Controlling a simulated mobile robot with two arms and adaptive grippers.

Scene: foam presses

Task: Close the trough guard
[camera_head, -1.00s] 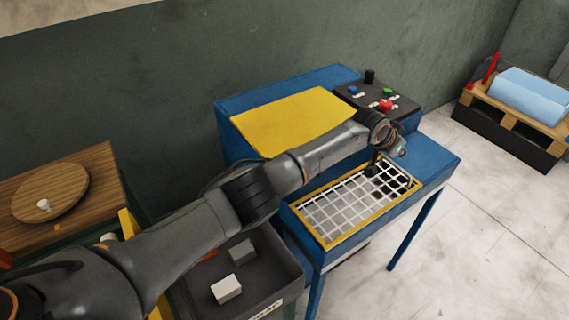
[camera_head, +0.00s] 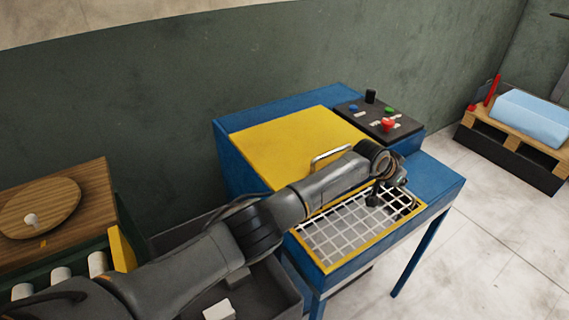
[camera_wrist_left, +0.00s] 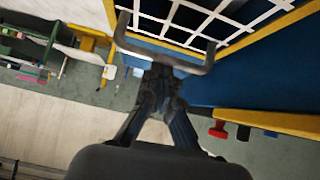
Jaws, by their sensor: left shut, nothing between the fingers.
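The trough guard (camera_head: 345,235) is a white wire grid in a yellow frame at the front of a blue machine. In the head view it appears to lie flat over the trough. My left arm crosses its back edge and hides part of it. My left gripper (camera_head: 373,198) is shut and empty, pointing down over the guard's back right part. In the left wrist view the grid (camera_wrist_left: 190,18) is at the top, with a grey bar handle (camera_wrist_left: 165,57) on its yellow edge. The fingers (camera_wrist_left: 161,82) are close to this handle; contact is unclear. My right gripper is not in view.
A yellow panel (camera_head: 285,140) with a metal handle (camera_head: 331,156) covers the machine behind the guard. A control box (camera_head: 375,118) with coloured buttons stands at its right. A dark bin (camera_head: 283,283) and a wooden board (camera_head: 90,190) are at left, a pallet (camera_head: 520,140) at far right.

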